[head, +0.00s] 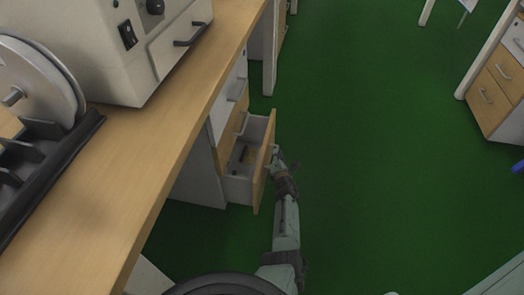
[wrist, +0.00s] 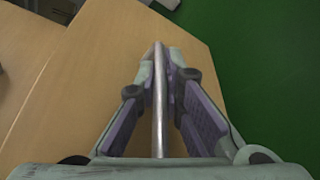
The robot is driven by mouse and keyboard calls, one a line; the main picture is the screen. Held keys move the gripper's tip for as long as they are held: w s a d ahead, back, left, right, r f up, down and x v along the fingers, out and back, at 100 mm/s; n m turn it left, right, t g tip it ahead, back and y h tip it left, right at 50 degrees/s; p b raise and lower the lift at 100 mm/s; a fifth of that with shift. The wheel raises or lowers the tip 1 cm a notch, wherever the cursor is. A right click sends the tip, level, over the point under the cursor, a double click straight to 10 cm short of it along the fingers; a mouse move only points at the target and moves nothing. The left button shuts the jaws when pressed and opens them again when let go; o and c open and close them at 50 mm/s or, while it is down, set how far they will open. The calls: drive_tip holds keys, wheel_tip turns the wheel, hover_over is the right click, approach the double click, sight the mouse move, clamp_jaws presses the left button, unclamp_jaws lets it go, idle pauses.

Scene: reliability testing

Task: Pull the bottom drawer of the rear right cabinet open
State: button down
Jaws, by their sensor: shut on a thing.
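The cabinet (head: 201,163) stands under the wooden bench at the left in the head view. Its lowest visible drawer (head: 240,190) is pulled out, with its inside showing and a small dark item in it. The drawer's wooden front (head: 262,180) faces right, and it also fills much of the wrist view (wrist: 105,75). My gripper (head: 275,166) is at that front. In the wrist view, the metal bar handle (wrist: 158,95) lies between the two fingers of my gripper (wrist: 165,80), which are shut on it.
Above the open drawer are a wooden drawer and a white top drawer (head: 228,100), both closed. The bench top (head: 130,160) holds a large beige machine (head: 110,50). Green floor (head: 370,150) is clear to the right. Another cabinet (head: 495,90) stands at the far right.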

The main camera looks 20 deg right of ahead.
drive_tip(key=s+d+b, duration=0.2)
drive_tip(key=s+d, duration=0.4)
drive_tip(key=d, duration=0.4)
drive_tip(key=s+d+b, duration=0.2)
drive_tip(key=s+d, duration=0.5)
drive_tip(key=d, duration=0.3)
drive_tip(key=shift+s, duration=0.2)
drive_tip(key=c, duration=1.7)
unclamp_jaws()
drive_tip(key=shift+s, duration=0.1)
